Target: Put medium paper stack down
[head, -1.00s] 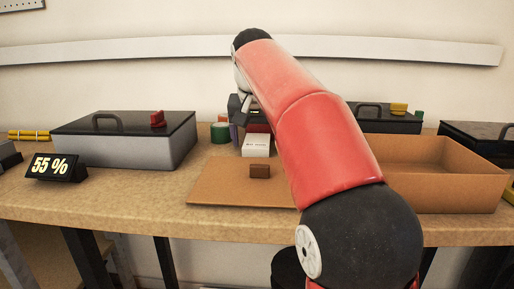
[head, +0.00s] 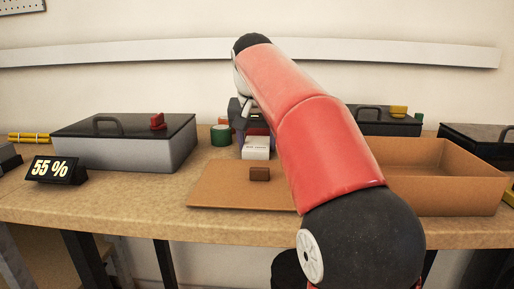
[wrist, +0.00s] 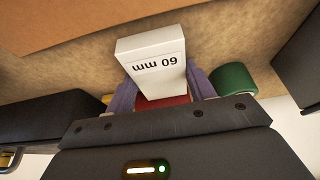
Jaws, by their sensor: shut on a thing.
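A white block with "60 mm" printed on it, which I take to be the medium paper stack (head: 256,151), shows below my gripper. It fills the centre of the wrist view (wrist: 152,62), where the print reads upside down. My gripper (wrist: 163,90) is shut on it, with a purple finger at each side. A red patch shows between the fingers behind the block. In the head view my gripper (head: 252,128) is partly hidden by my arm. I cannot tell whether the block touches the bench.
A green roll (head: 221,135) stands close left of the gripper. A grey box with a dark lid (head: 125,150) is at left; an open cardboard box (head: 445,196) is at right.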

